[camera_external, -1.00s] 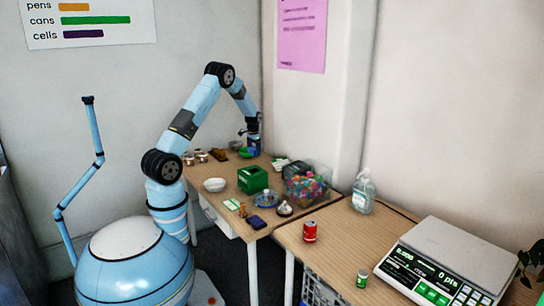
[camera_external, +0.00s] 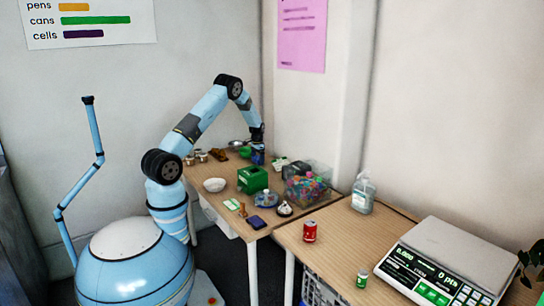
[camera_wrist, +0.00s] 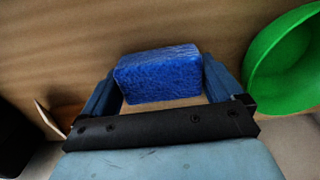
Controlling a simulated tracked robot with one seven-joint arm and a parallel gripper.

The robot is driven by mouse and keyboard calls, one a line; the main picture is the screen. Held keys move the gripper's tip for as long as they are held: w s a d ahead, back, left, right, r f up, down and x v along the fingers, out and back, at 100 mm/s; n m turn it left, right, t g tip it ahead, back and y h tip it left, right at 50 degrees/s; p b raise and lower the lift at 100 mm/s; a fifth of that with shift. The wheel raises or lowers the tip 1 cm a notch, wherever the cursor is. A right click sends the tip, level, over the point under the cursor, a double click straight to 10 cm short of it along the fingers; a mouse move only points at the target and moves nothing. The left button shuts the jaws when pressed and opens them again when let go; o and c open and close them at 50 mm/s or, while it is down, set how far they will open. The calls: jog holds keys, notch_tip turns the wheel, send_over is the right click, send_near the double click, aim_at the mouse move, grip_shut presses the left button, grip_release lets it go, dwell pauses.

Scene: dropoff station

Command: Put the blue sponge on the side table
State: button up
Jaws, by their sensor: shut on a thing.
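The blue sponge (camera_wrist: 158,74) is a rough-faced block between the two fingers of my gripper (camera_wrist: 165,88) in the wrist view. My gripper is shut on it, with the fingers at its two ends. In the external view my gripper (camera_external: 257,151) points down over the far end of the left wooden table (camera_external: 217,178), and the small blue patch under it looks like the sponge (camera_external: 258,159). I cannot tell whether the sponge touches the wood. A second wooden table (camera_external: 333,248) adjoins at the right; neither is marked as the side table.
A green bowl (camera_wrist: 287,62) is close right of the sponge. The left table also holds a white bowl (camera_external: 214,185), a green box (camera_external: 252,180) and a clear bin (camera_external: 306,186).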

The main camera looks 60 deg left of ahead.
jog(key=o, duration=0.6)
jog(key=shift+f, duration=0.1)
jog(key=shift+o, duration=0.2)
